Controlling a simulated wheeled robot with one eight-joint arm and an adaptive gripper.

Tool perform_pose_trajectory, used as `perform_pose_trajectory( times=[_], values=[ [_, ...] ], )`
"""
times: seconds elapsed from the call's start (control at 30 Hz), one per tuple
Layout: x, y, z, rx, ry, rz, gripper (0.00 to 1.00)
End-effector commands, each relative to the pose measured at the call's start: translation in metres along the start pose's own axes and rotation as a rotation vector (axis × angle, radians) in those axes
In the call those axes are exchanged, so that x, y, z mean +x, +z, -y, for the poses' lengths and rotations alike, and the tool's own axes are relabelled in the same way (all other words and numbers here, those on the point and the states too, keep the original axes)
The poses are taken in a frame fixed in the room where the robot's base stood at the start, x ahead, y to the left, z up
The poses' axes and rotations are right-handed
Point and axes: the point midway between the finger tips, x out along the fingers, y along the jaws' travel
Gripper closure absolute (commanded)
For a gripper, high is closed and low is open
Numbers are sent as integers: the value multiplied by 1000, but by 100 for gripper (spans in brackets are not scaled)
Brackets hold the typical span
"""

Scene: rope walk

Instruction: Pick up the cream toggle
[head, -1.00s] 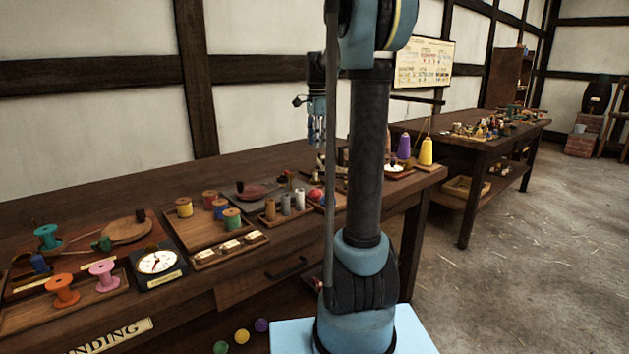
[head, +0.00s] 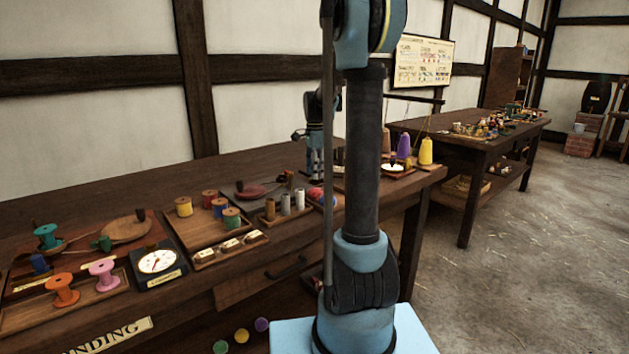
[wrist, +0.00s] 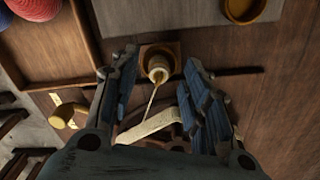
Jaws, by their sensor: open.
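My gripper (head: 316,178) is low over the back of the near bench, behind the upright spools. In the wrist view my gripper (wrist: 160,60) is open, with its blue-padded fingers apart and nothing held. A small round cream piece (wrist: 158,68) lies between the fingertips in the picture, on a square wooden base, with a pale cord running down from it. It looks like the cream toggle, but I cannot tell for sure. I cannot tell its height relative to the fingertips. In the head view I cannot make it out near my gripper and arm.
A pale strip (wrist: 148,127) lies below the cream piece in the wrist view. A yellowish knob (wrist: 64,116) is left of the fingers, a yellow-rimmed dish (wrist: 243,10) at upper right. A tray (wrist: 130,45) with red yarn (wrist: 35,8) is at upper left. A dark rod (wrist: 240,71) lies right.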

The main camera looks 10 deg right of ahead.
Motion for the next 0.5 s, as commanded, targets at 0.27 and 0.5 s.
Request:
perform_pose_trajectory(
  times=[0.27,0.5],
  values=[
    [6,0,0,0,0,0,57],
    [6,0,0,1,0,0,95]
  ],
)
